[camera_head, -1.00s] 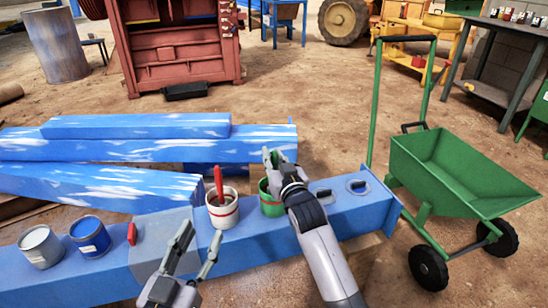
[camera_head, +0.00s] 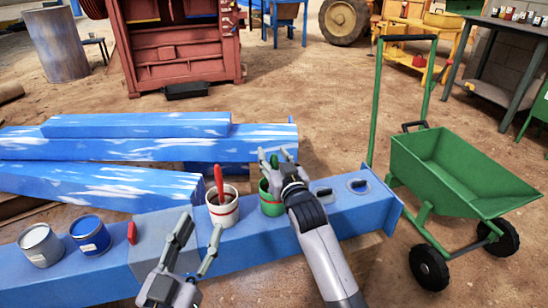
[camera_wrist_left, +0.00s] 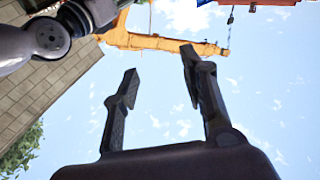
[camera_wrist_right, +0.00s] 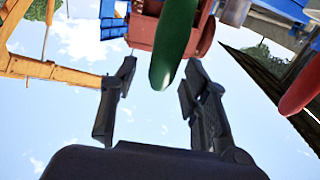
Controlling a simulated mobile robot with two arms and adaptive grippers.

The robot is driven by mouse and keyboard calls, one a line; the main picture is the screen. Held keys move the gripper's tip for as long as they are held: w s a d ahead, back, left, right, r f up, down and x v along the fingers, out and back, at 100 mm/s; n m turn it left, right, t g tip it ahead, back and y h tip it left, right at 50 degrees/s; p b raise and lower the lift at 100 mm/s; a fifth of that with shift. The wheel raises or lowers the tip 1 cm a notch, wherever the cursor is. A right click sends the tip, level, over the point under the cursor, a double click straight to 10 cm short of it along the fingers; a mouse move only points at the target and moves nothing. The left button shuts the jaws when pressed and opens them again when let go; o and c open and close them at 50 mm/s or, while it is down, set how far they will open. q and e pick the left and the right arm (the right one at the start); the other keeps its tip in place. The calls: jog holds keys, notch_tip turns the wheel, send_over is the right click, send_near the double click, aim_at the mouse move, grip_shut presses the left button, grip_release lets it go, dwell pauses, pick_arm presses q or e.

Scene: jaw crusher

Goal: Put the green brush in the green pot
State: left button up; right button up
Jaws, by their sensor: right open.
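The green pot (camera_head: 270,209) stands on the blue beam, just left of my right forearm. My right gripper (camera_head: 276,155) is above and behind the pot's rim, with its fingers spread. The green brush's handle (camera_wrist_right: 174,45) shows in the right wrist view between the open fingers, not gripped. Its lower end is out of that view, and in the head view the brush is largely hidden by my gripper, so I cannot see its bristles. My left gripper (camera_head: 198,238) is open and empty in front of the beam, left of the pots.
A white pot with red bands (camera_head: 224,214) holding a red brush (camera_head: 218,184) stands left of the green pot. A blue can (camera_head: 90,238) and a grey can (camera_head: 41,247) stand further left. A green wheelbarrow (camera_head: 450,175) is on the right.

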dwell(0.6)
jog(key=shift+p+v, duration=0.95)
pick_arm(q)
jog(key=s+a+f+g+y+p, duration=0.1)
jog(key=s+a+f+g+y, duration=0.15)
jog(key=f+g, duration=0.35)
jog(key=s+a+f+g+y+p, duration=0.1)
jog(key=s+f+g, duration=0.2)
jog(key=f, duration=0.5)
pick_arm(e)
jog(key=shift+v, duration=1.1)
pick_arm(q)
jog(key=s+a+f+g+p, duration=0.2)
jog(key=s+g, duration=0.1)
jog(key=s, duration=0.2)
jog(key=s+a+f+g+y+p, duration=0.1)
jog(key=s+f+g+p, duration=0.1)
jog(key=s+g, duration=0.2)
jog(key=shift+s+a+n, duration=0.4)
jog(key=shift+s, duration=0.75)
pick_arm(e)
jog(key=v, duration=0.6)
